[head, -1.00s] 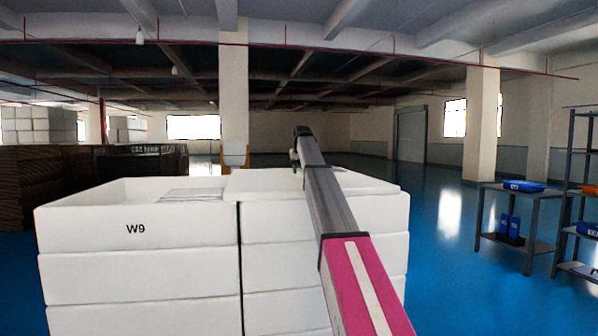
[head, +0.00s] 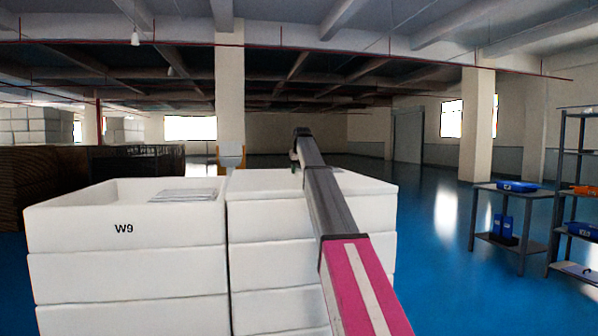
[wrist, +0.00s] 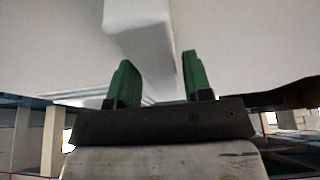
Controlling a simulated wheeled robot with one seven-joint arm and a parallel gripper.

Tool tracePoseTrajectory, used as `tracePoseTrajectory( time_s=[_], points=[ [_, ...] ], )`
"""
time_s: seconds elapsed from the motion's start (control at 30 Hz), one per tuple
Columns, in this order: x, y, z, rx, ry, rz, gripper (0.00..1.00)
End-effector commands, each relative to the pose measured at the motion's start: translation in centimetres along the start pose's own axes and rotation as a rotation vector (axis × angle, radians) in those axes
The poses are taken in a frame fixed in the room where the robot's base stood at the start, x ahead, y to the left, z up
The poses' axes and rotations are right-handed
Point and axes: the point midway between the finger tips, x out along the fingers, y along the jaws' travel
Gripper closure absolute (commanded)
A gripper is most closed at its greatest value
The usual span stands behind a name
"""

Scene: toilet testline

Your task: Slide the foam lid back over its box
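The white foam lid (head: 265,181) lies on the top box (head: 270,219) of the right-hand stack in the head view. Its left edge is roughly in line with the box's left side. My gripper (head: 297,160) is at the far side of this stack, near the lid's far left part; its fingers are mostly hidden there. In the wrist view my gripper (wrist: 160,78) has its two green fingers spread apart. A white foam edge (wrist: 140,30) reaches down toward the space between them; I cannot tell whether they touch it.
An open white foam box marked W9 (head: 125,243) tops the left stack, close beside the right one, with flat grey sheets (head: 187,196) inside. A grey table (head: 512,196) with blue bins and a shelf rack (head: 562,170) stand right. Blue floor between is clear.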

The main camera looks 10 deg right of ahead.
Motion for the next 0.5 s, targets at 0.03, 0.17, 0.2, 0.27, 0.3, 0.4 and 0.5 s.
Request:
tracePoseTrajectory(
  time_s=[0.03, 0.17, 0.2, 0.27, 0.3, 0.4, 0.5],
  points=[
    [0.00, 0.00, 0.00, 0.000, 0.000, 0.000, 0.37],
    [0.01, 0.00, 0.01, 0.000, 0.000, 0.000, 0.36],
    [0.01, 0.00, 0.01, 0.000, 0.000, 0.000, 0.36],
    [0.01, 0.00, 0.02, 0.000, 0.000, 0.000, 0.36],
    [0.00, 0.00, 0.02, 0.000, 0.000, 0.000, 0.36],
    [-0.20, 0.00, 0.02, 0.000, 0.000, 0.000, 0.36],
    [-0.76, 0.01, 0.01, 0.000, 0.000, 0.000, 0.36]
  ],
)
